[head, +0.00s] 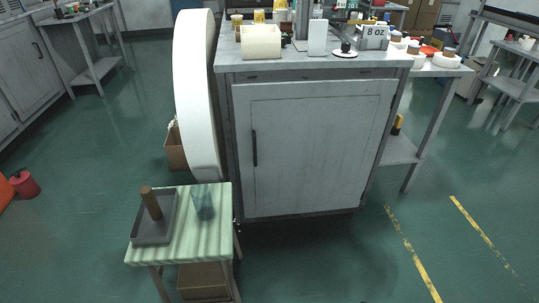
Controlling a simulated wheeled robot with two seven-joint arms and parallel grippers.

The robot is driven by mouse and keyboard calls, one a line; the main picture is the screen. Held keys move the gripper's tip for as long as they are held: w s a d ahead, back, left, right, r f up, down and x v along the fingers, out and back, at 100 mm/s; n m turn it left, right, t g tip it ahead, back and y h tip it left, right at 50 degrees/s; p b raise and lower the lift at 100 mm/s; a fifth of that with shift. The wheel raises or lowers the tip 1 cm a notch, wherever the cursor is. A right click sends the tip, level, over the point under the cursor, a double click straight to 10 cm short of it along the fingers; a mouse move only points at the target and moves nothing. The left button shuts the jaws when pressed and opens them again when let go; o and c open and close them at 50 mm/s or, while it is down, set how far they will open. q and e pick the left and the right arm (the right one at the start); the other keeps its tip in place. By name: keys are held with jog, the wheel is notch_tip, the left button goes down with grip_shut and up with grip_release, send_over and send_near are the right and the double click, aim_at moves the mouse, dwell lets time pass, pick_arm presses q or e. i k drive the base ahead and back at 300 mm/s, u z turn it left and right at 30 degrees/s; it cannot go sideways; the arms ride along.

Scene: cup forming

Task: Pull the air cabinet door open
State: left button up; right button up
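A grey cabinet (315,150) stands in the middle of the head view, under a metal worktop. Its single front door (320,165) looks flush with the frame, so it appears shut. A dark vertical handle (254,148) is on the door's left side. Neither of my grippers shows in the head view.
A small striped table (185,250) with a grey tray (145,228), a brown post and a clear cup (204,204) stands front left of the cabinet. A large white roll (197,95) stands along its left side. The green floor (320,260) before the door is clear.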

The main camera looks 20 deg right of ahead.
aim_at(311, 146)
jog(key=z, duration=0.05)
jog(key=i, duration=1)
